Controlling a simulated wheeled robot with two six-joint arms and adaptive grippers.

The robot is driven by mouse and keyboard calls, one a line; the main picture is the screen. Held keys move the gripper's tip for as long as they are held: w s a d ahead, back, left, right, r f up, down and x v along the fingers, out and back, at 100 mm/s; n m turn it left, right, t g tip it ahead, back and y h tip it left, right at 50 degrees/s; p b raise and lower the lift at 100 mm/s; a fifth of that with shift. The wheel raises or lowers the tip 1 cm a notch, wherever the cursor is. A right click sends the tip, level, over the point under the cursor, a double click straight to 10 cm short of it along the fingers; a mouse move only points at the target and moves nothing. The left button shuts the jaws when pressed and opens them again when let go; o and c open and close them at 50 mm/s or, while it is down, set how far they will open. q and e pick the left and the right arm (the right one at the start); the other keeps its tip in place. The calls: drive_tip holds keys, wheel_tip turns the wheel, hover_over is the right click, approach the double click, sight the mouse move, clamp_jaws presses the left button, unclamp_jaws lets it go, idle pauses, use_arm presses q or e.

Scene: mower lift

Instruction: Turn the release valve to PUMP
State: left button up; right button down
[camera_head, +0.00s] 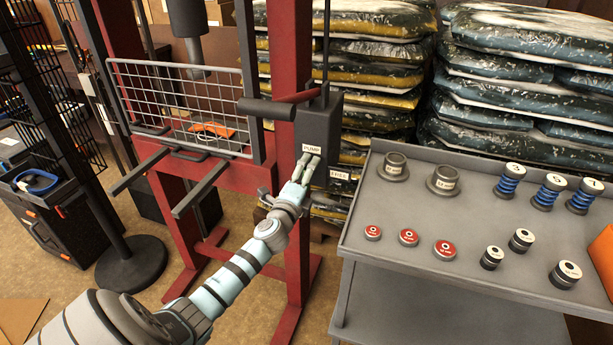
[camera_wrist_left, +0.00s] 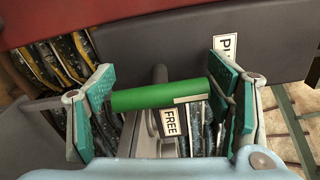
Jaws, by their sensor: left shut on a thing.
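The dark pump box (camera_head: 325,118) is mounted on the red press frame's right side. It carries a PUMP label (camera_head: 311,149) and, lower right, a FREE label (camera_head: 339,175). My left gripper (camera_head: 304,168) is at the box's front, by the labels, and hides the valve in the head view. The FREE label (camera_wrist_left: 175,122) shows just below the handle; the PUMP label (camera_wrist_left: 226,46) is partly hidden at upper right. My right gripper is not in view.
A grey cart (camera_head: 370,255) with weights, springs and red-topped discs stands close on the right. A wire guard (camera_head: 180,105) and a dark padded bar (camera_head: 268,108) are left of the box. Stacked bags (camera_head: 380,70) stand behind.

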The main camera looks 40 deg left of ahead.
use_arm(q)
drive_tip(key=o, duration=0.9)
drive_tip(key=shift+w+r, duration=0.15)
drive_tip(key=shift+r, duration=0.1)
drive_tip(key=shift+o, duration=0.2)
drive_tip(key=shift+d, duration=0.15)
drive_tip(key=shift+s+d, duration=0.1)
drive_tip(key=shift+s, duration=0.2)
drive_tip(key=v, duration=1.1)
drive_tip(key=shift+s, duration=0.25)
drive_tip(key=shift+d, duration=0.1)
